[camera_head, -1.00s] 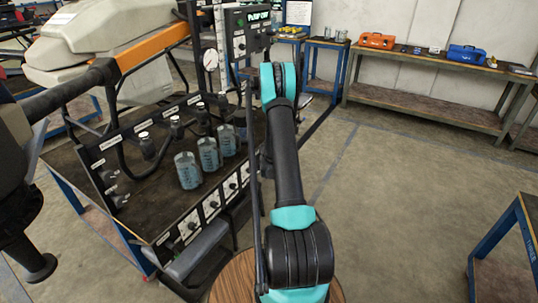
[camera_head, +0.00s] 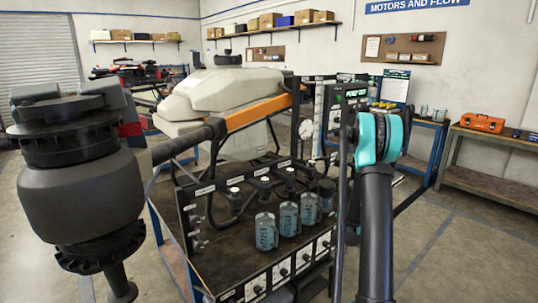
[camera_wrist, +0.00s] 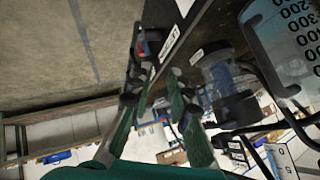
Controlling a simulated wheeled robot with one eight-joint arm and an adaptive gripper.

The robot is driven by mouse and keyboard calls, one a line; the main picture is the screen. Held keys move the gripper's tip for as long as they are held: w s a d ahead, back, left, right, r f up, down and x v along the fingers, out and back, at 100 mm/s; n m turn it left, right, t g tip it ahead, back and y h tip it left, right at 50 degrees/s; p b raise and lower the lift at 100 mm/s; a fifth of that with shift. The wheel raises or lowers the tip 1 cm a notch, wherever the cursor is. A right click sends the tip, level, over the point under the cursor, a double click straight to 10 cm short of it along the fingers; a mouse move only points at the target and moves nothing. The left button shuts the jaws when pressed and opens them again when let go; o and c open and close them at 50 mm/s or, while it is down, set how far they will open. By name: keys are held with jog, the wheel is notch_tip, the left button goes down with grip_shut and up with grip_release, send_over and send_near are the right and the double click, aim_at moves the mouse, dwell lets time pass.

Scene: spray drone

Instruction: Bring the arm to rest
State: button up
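My arm (camera_head: 377,215), black with teal joints, rises from the bottom edge at the right in the head view. Its upper teal joint (camera_head: 380,137) stands in front of the test bench's right side. My gripper is hidden from the head view. In the wrist view my gripper (camera_wrist: 158,92) shows two green-padded fingers with a gap between them, and nothing is seen held. A dark bench edge and a clear jar with blue in it (camera_wrist: 218,72) lie just beyond and to the right of the fingers.
A large dark motor on a boom (camera_head: 85,190) fills the left foreground. A graduated clear container (camera_wrist: 290,45) is close in the wrist view. Open floor (camera_head: 465,260) lies to the right.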

jog(key=s+a+r+n+g+y, duration=0.1)
jog(key=s+a+r+n, duration=0.1)
jog(key=s+a+r, duration=0.35)
jog(key=s+a+r+n+g, duration=0.1)
jog(key=s+a+r+n, duration=0.1)
jog(key=s, duration=0.6)
jog(key=s+a+r+n+y, duration=0.1)
jog(key=s+a+r+n, duration=0.1)
jog(key=s+a+r, duration=0.3)
jog(key=s+a+f+n+g, duration=0.1)
jog(key=s+a+n, duration=0.1)
jog(key=s, duration=0.9)
jog(key=s+a+f+n+g+y, duration=0.1)
jog(key=s+a+n, duration=0.1)
jog(key=s, duration=1)
jog(key=shift+s+a+n+g, duration=0.2)
jog(key=shift+a+n+g, duration=0.2)
jog(key=shift+a, duration=0.2)
